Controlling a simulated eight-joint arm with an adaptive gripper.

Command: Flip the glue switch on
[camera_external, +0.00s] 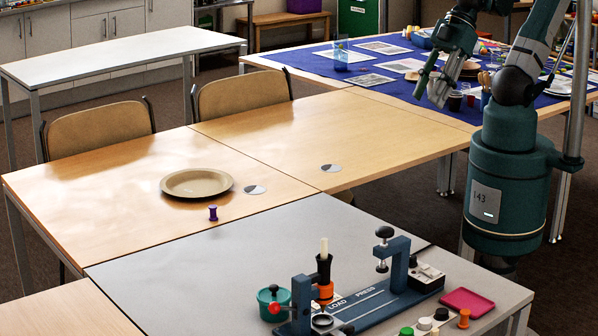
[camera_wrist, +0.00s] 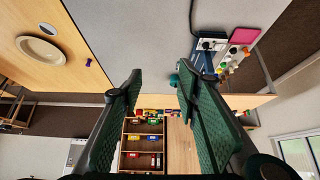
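A small white-and-black control box (camera_external: 427,278), which looks like the one with the glue switch, stands on the grey table beside the blue press. The switch itself is too small for me to read its position. In the wrist view the control box (camera_wrist: 208,44) shows small near the top right. My gripper (camera_external: 432,88) is raised high at the upper right of the external view, far from the box. In the wrist view my gripper (camera_wrist: 159,73) has its two green fingers wide apart, with nothing between them.
The blue press (camera_external: 397,262) stands upright with a teal pot (camera_external: 272,303) to its left. A pink tray (camera_external: 467,302) and several coloured spools lie at the right. A brown plate (camera_external: 197,183) and a purple spool (camera_external: 213,213) rest on the wooden table (camera_external: 110,205).

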